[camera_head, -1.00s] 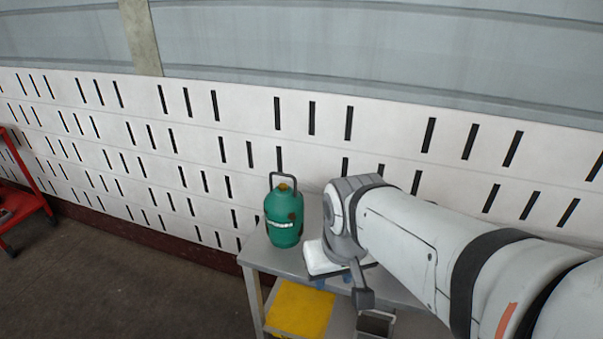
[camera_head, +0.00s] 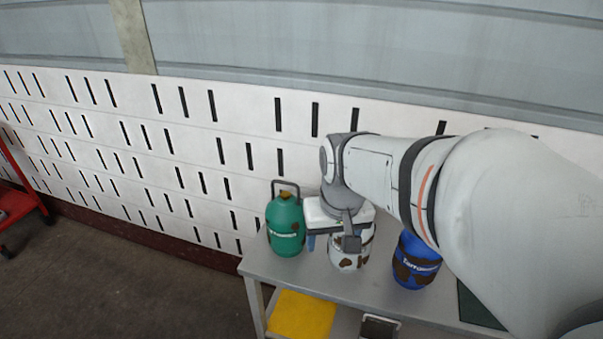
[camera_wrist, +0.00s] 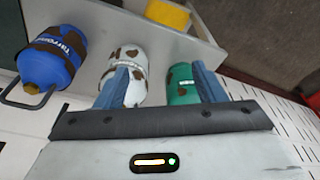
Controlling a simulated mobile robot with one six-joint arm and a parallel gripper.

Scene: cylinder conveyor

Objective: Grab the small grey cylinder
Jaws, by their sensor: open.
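The small grey cylinder (camera_head: 347,258) is whitish with brown rust patches and stands on a metal table, partly hidden by my gripper in the head view. It also shows in the wrist view (camera_wrist: 128,62), behind the left finger. My gripper (camera_wrist: 162,80) is open with two blue fingers and nothing held. In the wrist view its left finger overlaps the grey cylinder and its right finger overlaps the green cylinder (camera_wrist: 181,84). I cannot tell whether either finger touches them. In the head view the gripper body is above the grey cylinder.
The green cylinder with a handle (camera_head: 285,228) stands close left of the grey one. A blue cylinder (camera_head: 414,262) stands to its right, partly behind my arm. The table (camera_head: 268,264) has a yellow item (camera_head: 301,314) on its lower shelf. A slotted white wall is behind.

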